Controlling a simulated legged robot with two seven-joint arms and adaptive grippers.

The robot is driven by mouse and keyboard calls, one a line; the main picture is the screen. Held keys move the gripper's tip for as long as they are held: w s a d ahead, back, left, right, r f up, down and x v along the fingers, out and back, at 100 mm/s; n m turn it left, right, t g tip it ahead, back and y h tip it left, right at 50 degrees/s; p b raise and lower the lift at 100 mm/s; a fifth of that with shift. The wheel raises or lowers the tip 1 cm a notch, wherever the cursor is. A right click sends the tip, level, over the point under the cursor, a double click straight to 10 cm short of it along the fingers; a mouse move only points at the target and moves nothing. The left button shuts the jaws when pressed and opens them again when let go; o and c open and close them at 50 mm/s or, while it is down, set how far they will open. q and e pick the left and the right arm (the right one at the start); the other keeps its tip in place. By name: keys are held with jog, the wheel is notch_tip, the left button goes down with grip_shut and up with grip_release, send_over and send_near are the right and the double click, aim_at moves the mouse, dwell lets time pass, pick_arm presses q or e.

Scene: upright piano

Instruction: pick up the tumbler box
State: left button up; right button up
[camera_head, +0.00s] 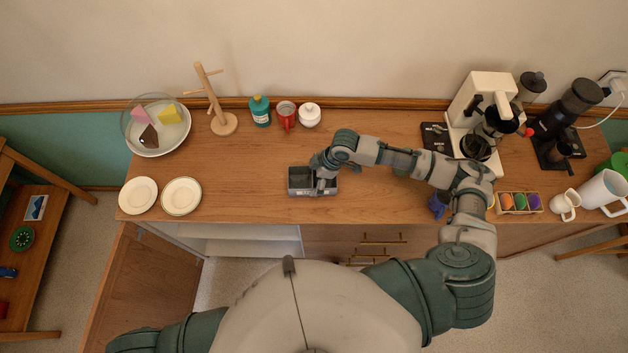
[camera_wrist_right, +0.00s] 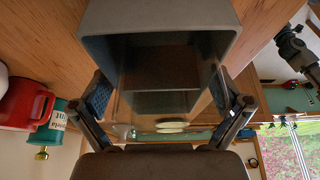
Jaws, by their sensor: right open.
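A small grey box (camera_head: 300,191), dark inside, sits on the wooden counter left of the cabinet's middle; it looks like the tumbler box. My right gripper (camera_head: 322,170) reaches down over its right part and hides some of it. In the right wrist view the hollow box (camera_wrist_right: 160,18) fills the upper middle. The open fingers of my right gripper (camera_wrist_right: 160,95) show on either side of it; whether they touch its walls I cannot tell. My left gripper is out of view; only part of that arm shows at the lower left.
A white jar (camera_head: 309,115), red mug (camera_head: 286,114) and teal bottle (camera_head: 260,111) stand behind the box. Two plates (camera_head: 181,196) lie left. A coffee machine (camera_head: 484,97) and a tray of coloured cups (camera_head: 519,203) are right. Counter left of the box is clear.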

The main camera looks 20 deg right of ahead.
jog(key=shift+a, duration=0.2)
jog(key=c, duration=1)
jog(key=shift+a, duration=0.1)
jog(key=shift+r, duration=0.1)
